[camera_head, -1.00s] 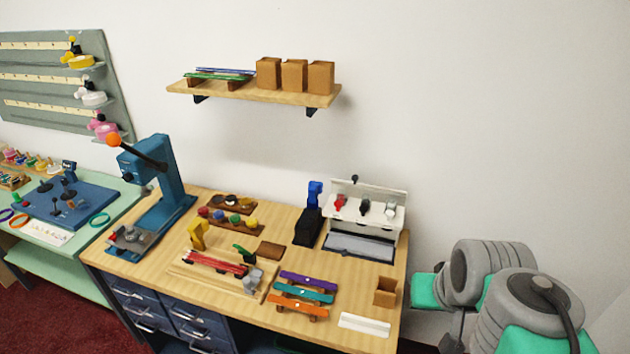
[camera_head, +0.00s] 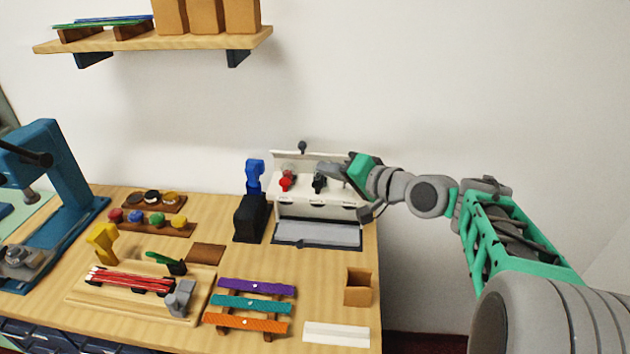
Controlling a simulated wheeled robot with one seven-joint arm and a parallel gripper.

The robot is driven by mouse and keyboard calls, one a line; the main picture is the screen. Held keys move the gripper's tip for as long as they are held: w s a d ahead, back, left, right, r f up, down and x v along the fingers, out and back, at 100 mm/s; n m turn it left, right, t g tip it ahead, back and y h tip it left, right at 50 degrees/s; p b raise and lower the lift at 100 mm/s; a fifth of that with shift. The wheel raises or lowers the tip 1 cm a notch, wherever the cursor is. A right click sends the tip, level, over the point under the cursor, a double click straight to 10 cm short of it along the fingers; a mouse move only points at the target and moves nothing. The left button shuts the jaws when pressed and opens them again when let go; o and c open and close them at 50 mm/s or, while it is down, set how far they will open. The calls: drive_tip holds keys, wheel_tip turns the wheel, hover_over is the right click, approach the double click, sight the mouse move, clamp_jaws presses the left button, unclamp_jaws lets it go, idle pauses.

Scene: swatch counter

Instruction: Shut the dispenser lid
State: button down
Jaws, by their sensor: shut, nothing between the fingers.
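The white dispenser (camera_head: 290,209) stands at the back right of the wooden counter, against the wall. Its lid (camera_head: 283,157) is open and stands up at the back, with a dark knob (camera_head: 302,147) on its top edge. Red and black pieces show in the dispenser's open top. A grey panel (camera_head: 318,233) lies in front of it. My gripper (camera_head: 325,170) is shut and empty. It points left over the right part of the dispenser, in front of the raised lid, and hides that lid's right part. I cannot tell whether it touches anything.
A blue and black device (camera_head: 249,205) stands close left of the dispenser. A small brown box (camera_head: 358,287) and a white strip (camera_head: 337,334) lie nearer the front. A shelf (camera_head: 155,42) hangs at upper left. Bare counter lies between the dispenser and the coloured bars (camera_head: 251,304).

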sight(316, 154)
drive_tip(key=d+m+t+y+b, duration=0.1)
drive_tip(key=d, duration=0.1)
drive_tip(key=w+d+m+t+y+b, duration=0.1)
drive_tip(key=d+m+t+y, duration=0.1)
drive_tip(key=shift+w+d+y+b, duration=0.1)
drive_tip(key=shift+d+y+b, duration=0.05)
drive_tip(key=shift+y+b, duration=0.2)
drive_tip(key=x, duration=0.3)
drive_tip(key=p+x, duration=0.1)
drive_tip(key=x, duration=0.2)
drive_tip(key=p+x, duration=0.1)
drive_tip(key=x, duration=0.2)
drive_tip(key=shift+r, duration=0.3)
drive_tip(key=shift+w+a, duration=0.3)
drive_tip(key=shift+a, duration=0.05)
